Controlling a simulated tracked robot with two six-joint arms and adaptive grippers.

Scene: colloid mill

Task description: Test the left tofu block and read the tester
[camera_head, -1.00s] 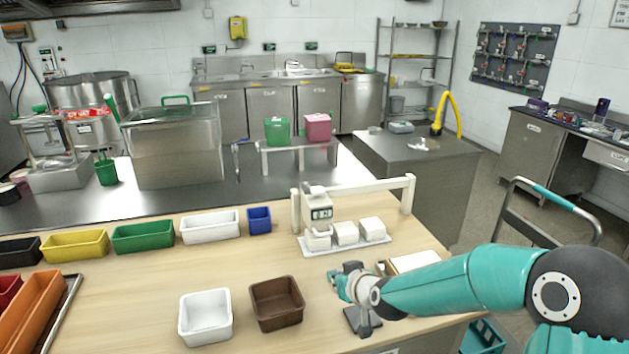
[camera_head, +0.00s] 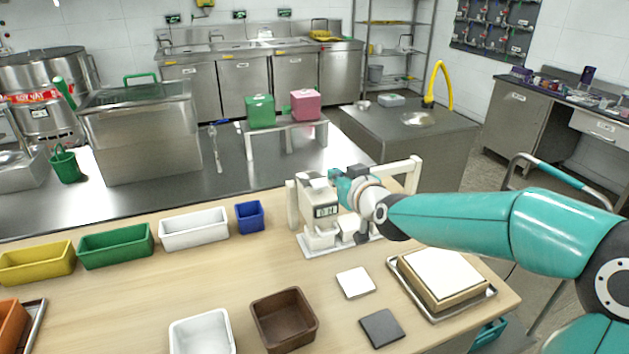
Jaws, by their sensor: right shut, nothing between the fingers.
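The tester (camera_head: 319,197), a white unit with a small dark display (camera_head: 326,211), sits on a white rail frame (camera_head: 405,172). Its digits are too small to read surely. The left tofu block (camera_head: 319,240) is white and lies right below the tester; I cannot tell whether they touch. The middle tofu block (camera_head: 349,225) is partly covered by my arm, and the right block is hidden behind it. All stand on a white base plate (camera_head: 318,252). My right gripper (camera_head: 341,182) is shut and empty, close to the tester's upper right side; contact is unclear. My left gripper is out of view.
A white pad (camera_head: 356,283) and a dark grey pad (camera_head: 382,328) lie in front. A brown bin (camera_head: 284,320) and a white bin (camera_head: 202,335) stand left of them. A tray (camera_head: 487,293) with a large pale block (camera_head: 444,275) is at right. The table's middle left is clear.

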